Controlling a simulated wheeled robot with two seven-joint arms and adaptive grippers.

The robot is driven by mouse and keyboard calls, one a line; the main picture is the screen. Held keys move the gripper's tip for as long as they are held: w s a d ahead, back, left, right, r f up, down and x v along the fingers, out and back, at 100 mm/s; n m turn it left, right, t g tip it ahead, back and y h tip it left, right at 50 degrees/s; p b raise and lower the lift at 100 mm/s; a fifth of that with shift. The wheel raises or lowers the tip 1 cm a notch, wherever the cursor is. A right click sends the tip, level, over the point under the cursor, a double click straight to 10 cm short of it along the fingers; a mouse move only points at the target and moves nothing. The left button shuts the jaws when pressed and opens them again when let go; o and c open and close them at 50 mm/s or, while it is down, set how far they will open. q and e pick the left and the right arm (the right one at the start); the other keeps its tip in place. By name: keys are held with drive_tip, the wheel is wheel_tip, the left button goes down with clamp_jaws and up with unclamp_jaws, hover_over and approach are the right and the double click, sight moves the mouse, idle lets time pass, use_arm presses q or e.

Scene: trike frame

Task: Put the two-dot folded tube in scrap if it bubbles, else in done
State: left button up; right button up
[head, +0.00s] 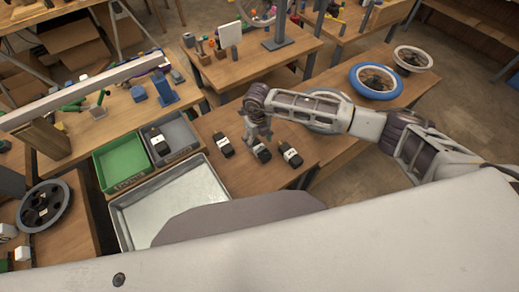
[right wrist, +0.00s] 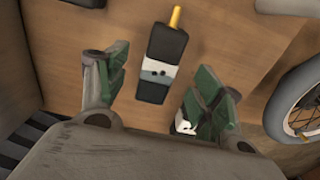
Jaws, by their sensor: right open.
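A black folded tube (right wrist: 159,62) with a white band, two dots and a yellow tip lies on the wood in the right wrist view. My right gripper (right wrist: 157,88) is open, its green-padded fingers apart on either side of the tube's lower end, not closed on it. In the head view my right gripper (head: 258,138) is just above the middle black tube (head: 262,153). Other black tubes lie left (head: 224,146) and right (head: 291,156) of it; their dots are too small to read. A green bin (head: 103,172) and a grey bin (head: 190,134) stand to the left. My left gripper is out of view.
A wide metal tray (head: 125,222) stands in front of the bins. Another black tube (head: 159,140) lies in the grey bin. A blue-rimmed wheel (head: 376,80) lies to the right. A white piece (right wrist: 184,126) is partly hidden by my right finger. Bare wood lies around the tubes.

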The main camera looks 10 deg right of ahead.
sight(258, 145)
drive_tip(key=shift+w+f+p, duration=0.15)
drive_tip(key=shift+f+p, duration=0.15)
drive_tip(key=shift+f, duration=1.65)
drive_tip(key=shift+f+b, duration=0.2)
drive_tip(key=shift+b, duration=0.1)
drive_tip(key=shift+c, duration=0.3)
drive_tip(key=c, duration=1.2)
drive_tip(key=shift+r, duration=0.15)
drive_tip(key=shift+r+b, duration=0.3)
drive_tip(key=shift+r, duration=4.8)
drive_tip(key=shift+n, duration=0.3)
